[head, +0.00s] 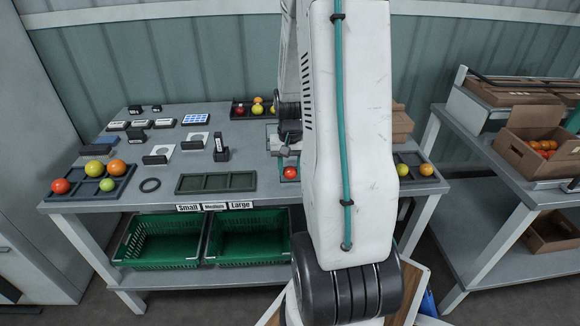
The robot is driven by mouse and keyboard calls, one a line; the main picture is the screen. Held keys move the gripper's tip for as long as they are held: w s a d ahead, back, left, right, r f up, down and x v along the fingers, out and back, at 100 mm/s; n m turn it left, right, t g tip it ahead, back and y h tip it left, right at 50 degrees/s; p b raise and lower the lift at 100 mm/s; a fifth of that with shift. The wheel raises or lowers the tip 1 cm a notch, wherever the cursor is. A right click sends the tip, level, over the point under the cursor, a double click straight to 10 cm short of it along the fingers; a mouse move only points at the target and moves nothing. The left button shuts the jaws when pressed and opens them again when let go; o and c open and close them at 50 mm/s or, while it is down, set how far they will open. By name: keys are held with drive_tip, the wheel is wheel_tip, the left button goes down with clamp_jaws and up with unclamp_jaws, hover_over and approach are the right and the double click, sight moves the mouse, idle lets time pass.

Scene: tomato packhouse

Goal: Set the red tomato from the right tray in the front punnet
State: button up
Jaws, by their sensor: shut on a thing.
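The red tomato (290,173) shows at the lower end of my gripper (289,164), left of my large white arm link. My gripper is shut on it; the fingers are small and partly hidden. The tomato is over or in a small dark punnet (284,184) near the table's front edge; I cannot tell whether it touches the bottom. The right tray (436,181) holds a yellow-green tomato (402,169) and an orange tomato (426,169); its left part is hidden behind my arm.
A left tray (72,195) and a back tray (234,115) hold several tomatoes. An empty sectioned tray (216,183) lies left of the punnet. Green crates (160,256) stand below. A shelf at right bears a cardboard box (509,150) of tomatoes.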

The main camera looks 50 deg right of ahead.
drive_tip(key=o, duration=0.8)
drive_tip(key=c, duration=0.3)
drive_tip(key=shift+r, duration=0.1)
drive_tip(key=shift+r, duration=2.95)
